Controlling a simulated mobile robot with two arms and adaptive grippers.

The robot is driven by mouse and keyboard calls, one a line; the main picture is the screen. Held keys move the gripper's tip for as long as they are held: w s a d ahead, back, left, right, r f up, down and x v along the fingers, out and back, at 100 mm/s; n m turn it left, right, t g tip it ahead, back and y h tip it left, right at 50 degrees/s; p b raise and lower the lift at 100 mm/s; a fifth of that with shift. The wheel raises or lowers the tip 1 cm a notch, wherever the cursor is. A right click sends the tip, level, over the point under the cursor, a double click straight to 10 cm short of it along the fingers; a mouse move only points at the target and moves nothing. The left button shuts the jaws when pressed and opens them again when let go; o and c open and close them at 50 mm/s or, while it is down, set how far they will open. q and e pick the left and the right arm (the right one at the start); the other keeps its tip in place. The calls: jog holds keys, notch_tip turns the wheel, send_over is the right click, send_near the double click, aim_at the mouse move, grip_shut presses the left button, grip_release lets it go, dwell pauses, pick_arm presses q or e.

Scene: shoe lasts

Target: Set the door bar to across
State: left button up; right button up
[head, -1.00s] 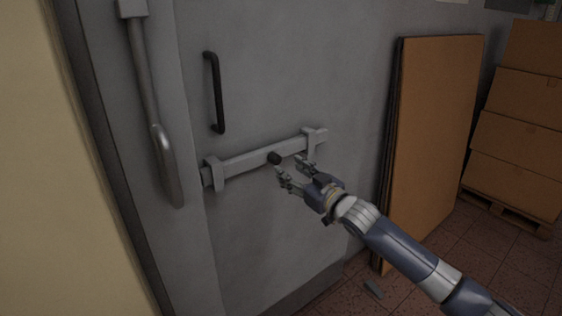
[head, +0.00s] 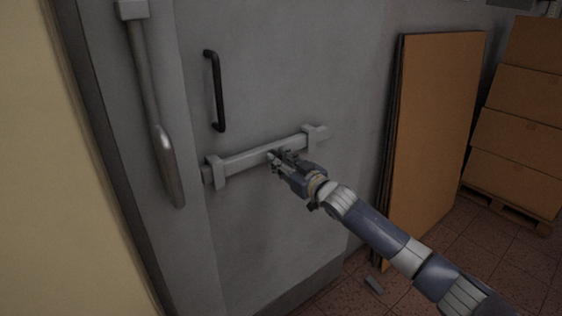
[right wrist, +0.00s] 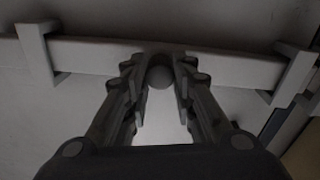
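The door bar (head: 247,160) is a flat light grey bar lying slightly tilted in the picture across a grey door (head: 270,75). It runs through a left bracket (head: 216,173) and a right bracket (head: 315,136). Its left end shows just past the left bracket. The bar also spans the right wrist view (right wrist: 100,54). Its round dark knob (right wrist: 160,74) sits between my right fingertips there, with a finger close on each side. My right gripper (head: 277,158) is closed around the knob and hides it in the head view. My left gripper is not in view.
A black handle (head: 215,92) is above the bar. A long metal lever (head: 168,165) hangs on the left. Brown panels (head: 435,130) lean on the wall at right, beside stacked boxes (head: 515,150) on a pallet.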

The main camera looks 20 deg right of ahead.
aim_at(248, 163)
grip_shut()
jog(key=s+a, duration=0.1)
jog(key=a, duration=0.1)
jog(key=a+p, duration=0.1)
jog(key=a, duration=0.1)
jog(key=s+a, duration=0.1)
jog(key=a, duration=0.2)
jog(key=shift+s+r+p, duration=0.1)
jog(key=shift+s+p, duration=0.2)
jog(key=shift+p, duration=0.05)
jog(key=shift+a, duration=0.2)
jog(key=o, duration=0.9)
grip_release()
jog(key=shift+s+a, duration=0.1)
jog(key=shift+a, duration=0.1)
jog(key=shift+s+d, duration=0.35)
jog(key=shift+s, duration=0.05)
jog(key=v, duration=1.1)
jog(key=shift+s+a, duration=0.1)
jog(key=shift+a, duration=0.1)
